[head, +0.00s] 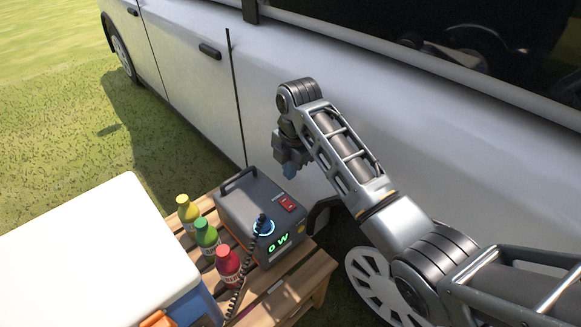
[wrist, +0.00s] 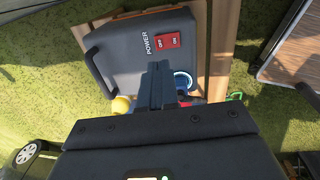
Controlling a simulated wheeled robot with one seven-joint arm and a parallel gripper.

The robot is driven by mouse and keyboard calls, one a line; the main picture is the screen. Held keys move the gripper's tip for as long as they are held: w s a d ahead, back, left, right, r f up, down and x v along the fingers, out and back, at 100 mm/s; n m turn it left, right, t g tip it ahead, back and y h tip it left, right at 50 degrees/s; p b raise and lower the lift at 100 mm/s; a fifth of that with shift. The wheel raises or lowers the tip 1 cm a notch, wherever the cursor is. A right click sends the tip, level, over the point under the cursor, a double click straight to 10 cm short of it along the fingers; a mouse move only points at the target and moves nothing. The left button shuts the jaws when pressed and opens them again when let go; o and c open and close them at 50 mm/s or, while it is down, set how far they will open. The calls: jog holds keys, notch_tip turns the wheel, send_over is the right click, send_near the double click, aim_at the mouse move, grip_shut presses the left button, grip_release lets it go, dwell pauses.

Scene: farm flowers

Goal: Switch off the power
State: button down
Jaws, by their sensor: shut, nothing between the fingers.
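A grey power station (head: 240,207) with a carry handle stands on the wooden table. On its top is a red power switch (head: 288,204). In the wrist view the switch (wrist: 169,46) shows OFF and ON markings beside the word POWER. Which side is pressed is too small to tell. A black plug (head: 263,223) sits in a socket with a lit blue ring. The green display (head: 279,243) reads 0 W. My gripper (head: 290,172) points down, shut and empty, above the box near the switch. In the wrist view its fingers (wrist: 156,75) appear just below the switch.
Yellow (head: 187,212), green (head: 206,237) and red (head: 228,265) bottles stand left of the power station. A white-lidded cooler (head: 85,255) is at the left. A white vehicle (head: 190,95) stands close behind. A coiled cable (head: 238,285) hangs at the table's front.

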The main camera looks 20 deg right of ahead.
aim_at(287, 200)
jog(key=f, duration=0.3)
jog(key=f+b, duration=0.1)
jog(key=f, duration=0.2)
jog(key=w+f+b, duration=0.1)
jog(key=f, duration=0.3)
jog(key=shift+a, duration=0.2)
jog(key=shift+w+f, duration=0.1)
jog(key=shift+f, duration=0.1)
jog(key=shift+s+p, duration=0.25)
jog(key=shift+p, duration=0.15)
jog(key=shift+s+d+r+p, duration=0.25)
jog(key=shift+s+p, duration=0.25)
jog(key=shift+p, duration=0.2)
notch_tip(287, 200, up, 8)
jog(key=p, duration=0.1)
jog(key=shift+s+d+f+p, duration=0.15)
jog(key=shift+s+f+p, duration=0.1)
jog(key=shift+s+p, duration=0.15)
jog(key=shift+s, duration=0.1)
